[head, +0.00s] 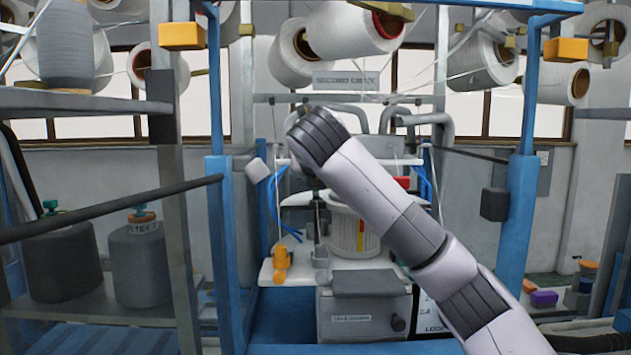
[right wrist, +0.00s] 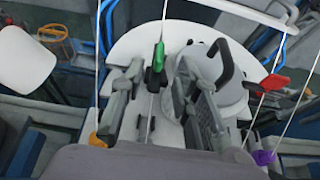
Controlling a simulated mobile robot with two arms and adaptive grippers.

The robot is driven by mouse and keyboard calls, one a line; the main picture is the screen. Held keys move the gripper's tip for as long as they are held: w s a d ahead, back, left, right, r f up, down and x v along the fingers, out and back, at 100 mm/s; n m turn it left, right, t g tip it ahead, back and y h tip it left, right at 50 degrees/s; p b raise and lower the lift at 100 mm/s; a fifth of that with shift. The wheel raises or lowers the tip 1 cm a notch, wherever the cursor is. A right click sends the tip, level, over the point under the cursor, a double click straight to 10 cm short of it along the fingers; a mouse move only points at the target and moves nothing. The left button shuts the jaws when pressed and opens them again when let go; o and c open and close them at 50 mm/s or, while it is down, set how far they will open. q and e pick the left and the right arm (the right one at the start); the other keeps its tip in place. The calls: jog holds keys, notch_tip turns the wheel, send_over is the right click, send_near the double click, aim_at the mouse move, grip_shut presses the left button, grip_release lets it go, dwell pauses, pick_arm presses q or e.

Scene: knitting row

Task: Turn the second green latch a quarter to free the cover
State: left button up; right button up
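A green latch (right wrist: 158,58) stands upright on the round white plate (right wrist: 132,45) of the machine in the right wrist view. Its lower part is dark. My right gripper (right wrist: 160,95) is open, with one grey finger on each side of the latch's line and a clear gap between them. I cannot tell whether either finger touches it. In the head view my right arm reaches over the knitting machine, and its gripper is mostly hidden behind the wrist. I see only one green latch clearly, and cannot tell which is the second. My left gripper is not in view.
A dark curved handle (right wrist: 222,62) rises beside the right finger. A red piece (right wrist: 274,82) and taut white threads are close by. A striped white drum (head: 352,232) sits under my arm. Blue posts (head: 222,265) flank the machine, and yarn cones (head: 140,262) stand at left.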

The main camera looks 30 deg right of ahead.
jog(key=v, duration=0.5)
jog(key=shift+s+a+r, duration=0.15)
jog(key=shift+s, duration=0.15)
